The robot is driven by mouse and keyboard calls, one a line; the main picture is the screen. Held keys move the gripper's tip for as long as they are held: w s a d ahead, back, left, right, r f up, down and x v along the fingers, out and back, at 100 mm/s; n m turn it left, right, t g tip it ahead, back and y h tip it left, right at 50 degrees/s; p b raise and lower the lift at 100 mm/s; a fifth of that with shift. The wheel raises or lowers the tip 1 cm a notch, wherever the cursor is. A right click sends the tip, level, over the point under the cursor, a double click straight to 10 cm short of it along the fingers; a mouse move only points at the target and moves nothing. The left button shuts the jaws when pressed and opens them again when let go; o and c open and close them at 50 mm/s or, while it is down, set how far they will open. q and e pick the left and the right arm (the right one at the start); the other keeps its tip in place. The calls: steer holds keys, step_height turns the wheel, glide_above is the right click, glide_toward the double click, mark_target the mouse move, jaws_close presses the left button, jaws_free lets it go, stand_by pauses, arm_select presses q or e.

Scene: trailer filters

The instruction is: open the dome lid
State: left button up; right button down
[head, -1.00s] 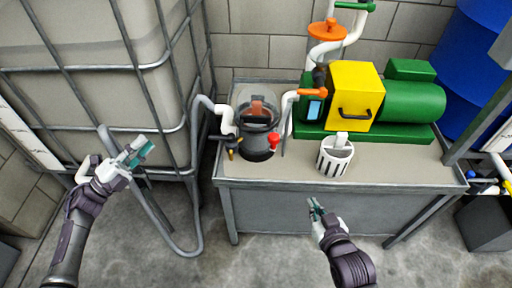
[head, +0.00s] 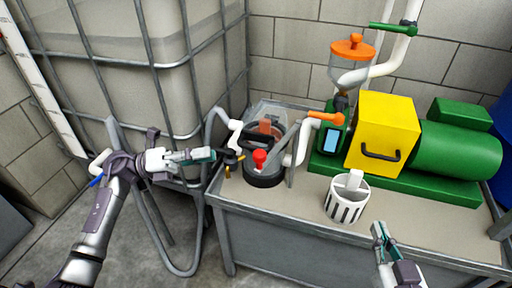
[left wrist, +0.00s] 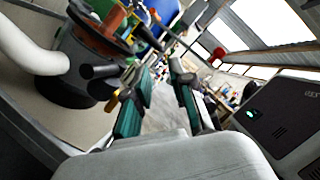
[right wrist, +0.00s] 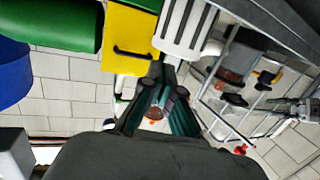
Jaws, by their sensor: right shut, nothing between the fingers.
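The filter housing (head: 264,178) is a dark round pot with a red knob, at the left of the bench. The clear dome lid (head: 284,113) shows at its top and back, around an orange-red cartridge (head: 265,127); I cannot tell whether it is seated or tilted. The housing (left wrist: 85,65) also fills the upper left of the left wrist view. My left gripper (head: 212,155) is open and empty, just left of the housing and its yellow-black valve handle. My right gripper (head: 378,232) is shut and empty, in front of the bench near the white basket.
The white slotted basket (head: 345,200) stands on the bench. The green and yellow pump (head: 385,130) is behind it. White pipes and an orange-handled valve (head: 326,118) crowd the housing's right. A caged tank (head: 150,60) stands at the left.

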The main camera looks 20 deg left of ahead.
mark_target(250, 147)
arm_select(q)
steer(key=x, duration=1)
steer(key=shift+w+d+r, duration=0.1)
steer(key=shift+w+d, duration=0.1)
steer(key=shift+d, duration=0.4)
arm_select(e)
steer(key=shift+w+a+r+t, duration=0.15)
steer(key=shift+r+t, duration=0.45)
steer(key=shift+r, duration=0.3)
arm_select(q)
jaws_close()
